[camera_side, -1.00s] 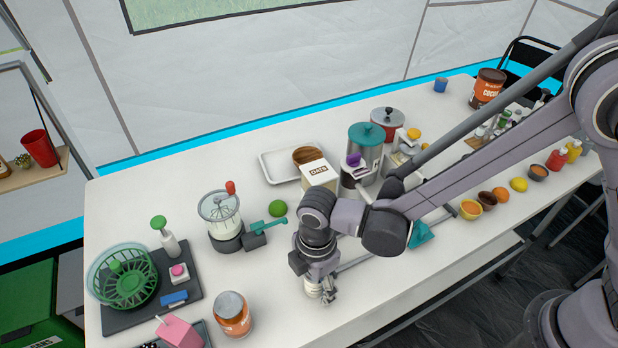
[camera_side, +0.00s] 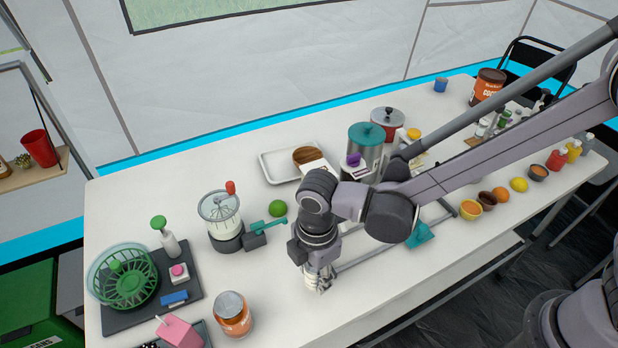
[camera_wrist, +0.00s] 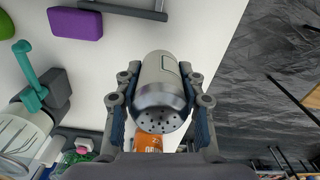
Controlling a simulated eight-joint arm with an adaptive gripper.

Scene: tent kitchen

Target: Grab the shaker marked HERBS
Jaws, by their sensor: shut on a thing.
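My gripper (camera_wrist: 160,78) is shut on a pale shaker (camera_wrist: 160,102) with a grey metal, holed cap, its fingers pressed against both sides. The cap faces the wrist camera. A green-edged label shows only in part on its side, and I cannot read it. In the side view my gripper (camera_side: 318,279) points down near the front edge of the table, and its fingers largely hide the shaker. I cannot tell whether the shaker touches the table.
An orange-labelled jar (camera_side: 233,315) stands to the left on the white table (camera_side: 275,318). A teal-lidded canister (camera_side: 366,150) stands behind my arm. Table around the gripper is mostly bare.

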